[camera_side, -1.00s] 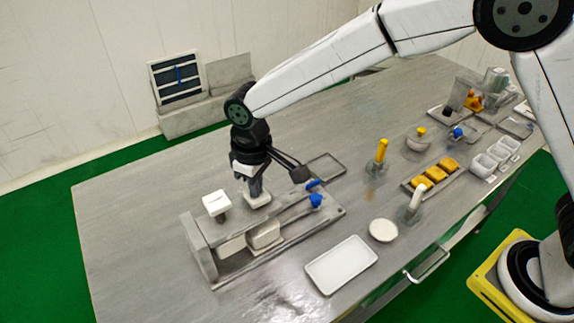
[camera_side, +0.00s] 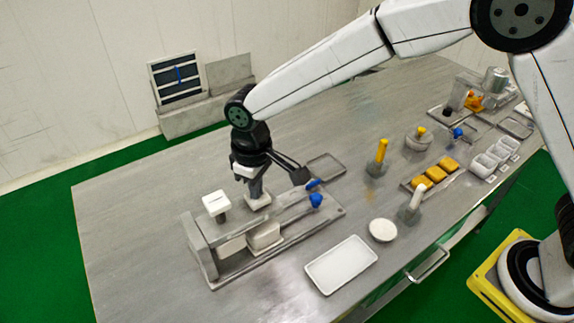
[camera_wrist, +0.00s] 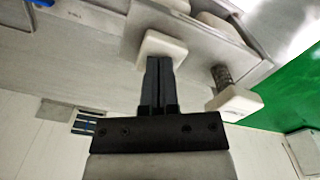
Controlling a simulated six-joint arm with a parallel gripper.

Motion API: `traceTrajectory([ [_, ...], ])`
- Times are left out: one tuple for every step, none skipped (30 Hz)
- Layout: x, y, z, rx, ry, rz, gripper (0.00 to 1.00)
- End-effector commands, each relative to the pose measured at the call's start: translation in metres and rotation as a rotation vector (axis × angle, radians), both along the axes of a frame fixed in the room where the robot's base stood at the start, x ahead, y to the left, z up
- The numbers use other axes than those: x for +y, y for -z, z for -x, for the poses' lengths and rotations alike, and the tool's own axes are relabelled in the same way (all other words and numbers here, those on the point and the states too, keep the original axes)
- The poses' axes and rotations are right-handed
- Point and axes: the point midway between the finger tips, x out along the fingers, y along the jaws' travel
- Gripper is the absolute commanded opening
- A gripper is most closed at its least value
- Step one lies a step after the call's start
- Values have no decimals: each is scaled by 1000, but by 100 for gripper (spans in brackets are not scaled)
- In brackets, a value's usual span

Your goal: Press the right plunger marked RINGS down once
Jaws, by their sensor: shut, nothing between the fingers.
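The machine (camera_side: 205,248) is a long grey metal housing with two white square-capped plungers. The right plunger (camera_side: 261,203) is under my gripper (camera_side: 256,194), whose fingertips appear to touch its cap. My gripper is shut, empty and pointing down. No stem shows below this cap, and it sits low against the housing. The left plunger (camera_side: 216,203) stands higher with its stem showing. In the wrist view my closed fingers (camera_wrist: 160,62) meet the right plunger's cap (camera_wrist: 160,45), and the left plunger (camera_wrist: 235,104) is off to the right. The cap lettering is not readable.
Blue knobs (camera_side: 316,200) are at the machine's right end. A white tray (camera_side: 341,265) and a round white dish (camera_side: 383,230) lie in front of it. An empty grey tray (camera_side: 325,167) is behind. Several containers and yellow pieces (camera_side: 435,174) stand to the right. The table's left is clear.

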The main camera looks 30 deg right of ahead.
Motion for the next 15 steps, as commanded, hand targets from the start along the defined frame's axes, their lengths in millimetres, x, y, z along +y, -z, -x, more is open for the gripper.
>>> traceTrajectory([
  [0, -1, 1, 3, 0, 2, 0],
  [0, -2, 1, 3, 0, 2, 0],
  [0, -4, 1, 3, 0, 1, 0],
  [0, -5, 1, 3, 0, 1, 0],
  [0, -7, 1, 2, 0, 1, 0],
  [0, -9, 1, 3, 0, 1, 0],
  [0, -10, 1, 3, 0, 1, 0],
  [0, -12, 1, 3, 0, 1, 0],
  [0, -14, 1, 3, 0, 2, 0],
  [0, -15, 1, 3, 0, 2, 0],
  [0, -17, 1, 3, 0, 1, 0],
  [0, -19, 1, 3, 0, 1, 0],
  [0, -20, 1, 3, 0, 1, 0],
  [0, -22, 1, 2, 0, 1, 0],
  [0, -24, 1, 2, 0, 1, 0],
])
